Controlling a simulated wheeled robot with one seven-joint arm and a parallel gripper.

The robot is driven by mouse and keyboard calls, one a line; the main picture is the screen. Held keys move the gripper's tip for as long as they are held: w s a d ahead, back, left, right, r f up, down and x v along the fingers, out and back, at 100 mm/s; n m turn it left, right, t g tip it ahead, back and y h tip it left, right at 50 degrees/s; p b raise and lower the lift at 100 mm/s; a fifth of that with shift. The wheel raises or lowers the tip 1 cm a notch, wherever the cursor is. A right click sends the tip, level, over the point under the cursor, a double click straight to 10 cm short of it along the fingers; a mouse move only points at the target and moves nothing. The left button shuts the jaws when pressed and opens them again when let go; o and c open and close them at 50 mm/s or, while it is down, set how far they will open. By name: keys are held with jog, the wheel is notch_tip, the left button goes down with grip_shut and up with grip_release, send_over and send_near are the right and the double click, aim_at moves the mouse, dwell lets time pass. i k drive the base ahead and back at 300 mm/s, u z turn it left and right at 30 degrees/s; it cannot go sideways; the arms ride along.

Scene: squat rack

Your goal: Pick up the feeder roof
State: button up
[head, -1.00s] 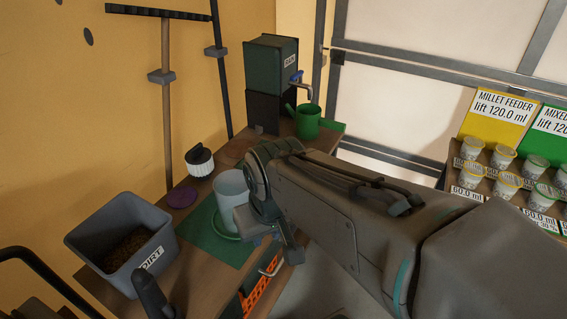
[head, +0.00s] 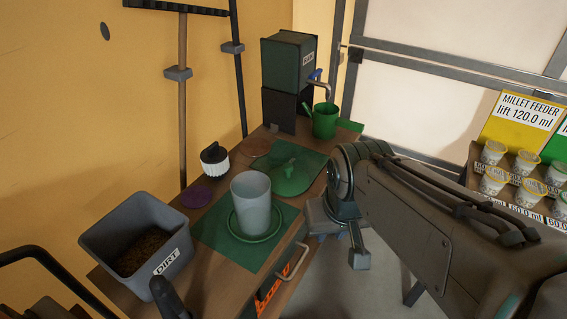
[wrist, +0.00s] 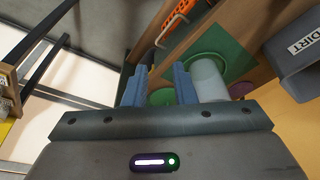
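The feeder roof appears to be the green, shallow dome with a small raised handle (head: 291,176), lying on the worktable behind the pale cylinder. Part of a green round shape, likely the roof (wrist: 162,97), shows between my fingers in the wrist view. The pale grey feeder cylinder (head: 250,190) stands upright in a green dish (head: 254,226) on a green mat (head: 218,238). My gripper (wrist: 158,85) is open and empty, its two blue fingers apart. In the head view it is at the table's right edge, right of the roof, its fingertips partly hidden.
A grey dirt bin (head: 135,240) stands at the table's front left. A green watering can (head: 325,120) and a dark water tank (head: 288,75) stand at the back.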

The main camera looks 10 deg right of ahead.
aim_at(288, 180)
jog(key=u, duration=0.3)
jog(key=k, duration=0.35)
jog(key=z, duration=1.6)
jog(key=i, duration=1.2)
jog(key=u, duration=0.95)
jog(key=i, duration=0.35)
jog(key=u, duration=0.35)
